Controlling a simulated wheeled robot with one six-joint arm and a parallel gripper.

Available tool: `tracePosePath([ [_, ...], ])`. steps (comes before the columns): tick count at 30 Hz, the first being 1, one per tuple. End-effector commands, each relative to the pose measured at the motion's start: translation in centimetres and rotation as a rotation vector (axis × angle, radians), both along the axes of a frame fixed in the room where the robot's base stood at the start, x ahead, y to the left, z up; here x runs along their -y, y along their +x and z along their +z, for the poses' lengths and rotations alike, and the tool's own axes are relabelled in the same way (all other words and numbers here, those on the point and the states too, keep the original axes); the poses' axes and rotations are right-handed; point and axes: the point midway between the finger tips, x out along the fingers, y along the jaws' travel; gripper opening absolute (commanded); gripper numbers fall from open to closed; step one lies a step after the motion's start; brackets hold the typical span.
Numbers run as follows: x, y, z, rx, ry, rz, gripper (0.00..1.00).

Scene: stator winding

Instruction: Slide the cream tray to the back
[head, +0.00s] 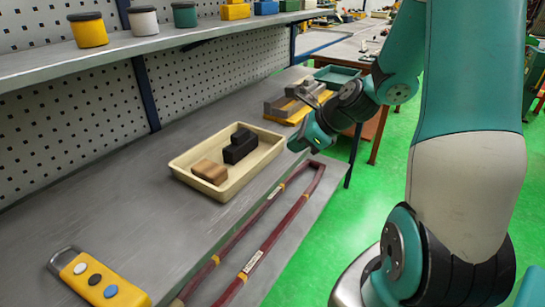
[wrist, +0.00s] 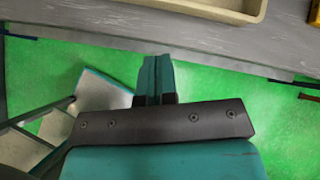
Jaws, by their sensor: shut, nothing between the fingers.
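The cream tray (head: 250,173) rests on the grey bench near its front edge, a bare gap behind it. It holds a brown block and a black stepped block. In the wrist view the outer wall of the tray (wrist: 212,11) shows at the top edge, cut off by the frame. My gripper (head: 293,146) is at the right front corner of the tray, close to it; the head view does not show clearly whether they touch. In the wrist view the fingers of my gripper (wrist: 153,62) are together and empty, apart from the tray, over the green floor.
A yellow tray (head: 273,118) with grey blocks and a teal tray (head: 337,76) stand farther along the bench. A yellow pendant (head: 97,281) lies at the near end. A pegboard (head: 85,125) and a shelf (head: 150,47) with cans bound the back.

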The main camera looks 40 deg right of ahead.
Motion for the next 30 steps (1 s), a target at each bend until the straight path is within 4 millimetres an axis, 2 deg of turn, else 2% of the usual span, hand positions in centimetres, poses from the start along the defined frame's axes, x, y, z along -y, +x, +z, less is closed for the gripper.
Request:
tracePosePath([
  [1,1.8,-0.1,-0.9,-0.015,0.055,-0.108,0.0],
  [3,3.3,-0.3,-1.4,-0.025,0.115,-0.218,0.0],
  [7,4.4,-0.1,-2.1,-0.033,0.163,-0.303,0.0],
  [11,4.0,0.9,-3.2,-0.036,0.167,-0.306,0.0],
  [23,1.8,6.4,-9.0,-0.036,0.165,-0.299,0.0],
  [30,0.8,9.5,-8.7,-0.032,0.162,-0.301,0.0],
])
